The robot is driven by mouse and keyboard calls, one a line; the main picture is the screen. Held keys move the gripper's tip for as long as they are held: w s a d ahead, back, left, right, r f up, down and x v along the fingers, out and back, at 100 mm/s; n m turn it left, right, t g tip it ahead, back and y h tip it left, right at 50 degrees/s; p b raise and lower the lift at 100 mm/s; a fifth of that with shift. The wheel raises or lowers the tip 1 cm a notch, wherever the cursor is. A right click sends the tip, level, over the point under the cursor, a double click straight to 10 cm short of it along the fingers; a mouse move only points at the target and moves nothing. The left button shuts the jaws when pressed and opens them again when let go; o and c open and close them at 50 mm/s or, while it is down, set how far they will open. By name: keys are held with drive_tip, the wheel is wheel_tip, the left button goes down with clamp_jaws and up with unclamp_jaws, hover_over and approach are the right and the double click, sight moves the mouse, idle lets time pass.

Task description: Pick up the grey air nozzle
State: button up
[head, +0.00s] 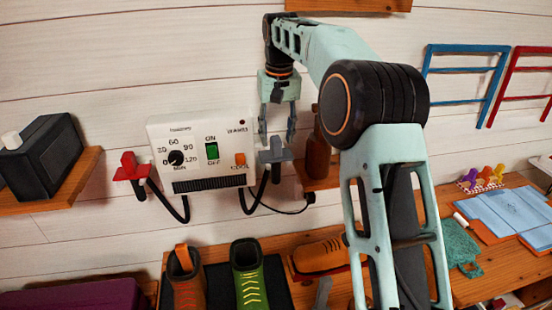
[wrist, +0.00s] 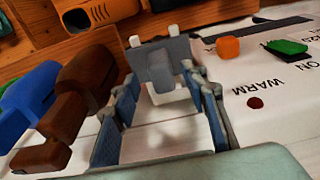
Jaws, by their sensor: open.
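The grey air nozzle (head: 275,153) is mounted at the right side of a white wall-mounted control box (head: 160,138), with a dark hose below it. My gripper (head: 277,139) is open and points down at it from just above. In the wrist view the grey nozzle (wrist: 160,72) appears between and beyond the two open fingers (wrist: 161,88). I cannot tell whether either finger touches it. A similar red nozzle (head: 131,167) sits at the left side of the box.
A brown bottle (head: 317,158) stands on a small shelf close to the right of my gripper. Shoes, including a green one (head: 249,280), are below. A black box (head: 42,158) stands on the left shelf. The wall above the control box is clear.

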sight(276, 162)
wheel_tip(276, 162, down, 3)
drive_tip(key=shift+w+a+f, duration=0.15)
drive_tip(key=shift+c, duration=0.3)
clamp_jaws()
